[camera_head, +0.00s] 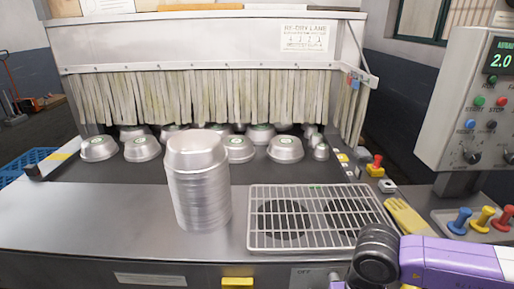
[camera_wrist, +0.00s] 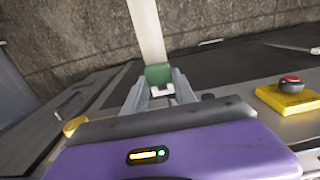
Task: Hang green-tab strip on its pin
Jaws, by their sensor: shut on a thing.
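In the wrist view, my gripper (camera_wrist: 160,84) is shut on the green tab (camera_wrist: 158,73) of a pale strip (camera_wrist: 147,30). The strip runs from the tab to the top edge of that view, so its far end is out of sight. In the head view my purple arm enters at the lower right, and the fingers and held strip cannot be made out. A row of pale curtain strips (camera_head: 210,97) hangs under the metal hood. A bracket (camera_head: 362,74) with small red and blue tabs is at the row's right end. I cannot make out a free pin.
A tall pan stack (camera_head: 199,190) and a wire rack (camera_head: 262,236) stand on the front counter. Several upturned pans (camera_head: 285,149) sit on the dark belt. A red stop button (camera_head: 377,160) is right of the belt; a control panel (camera_head: 470,110) stands farther right.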

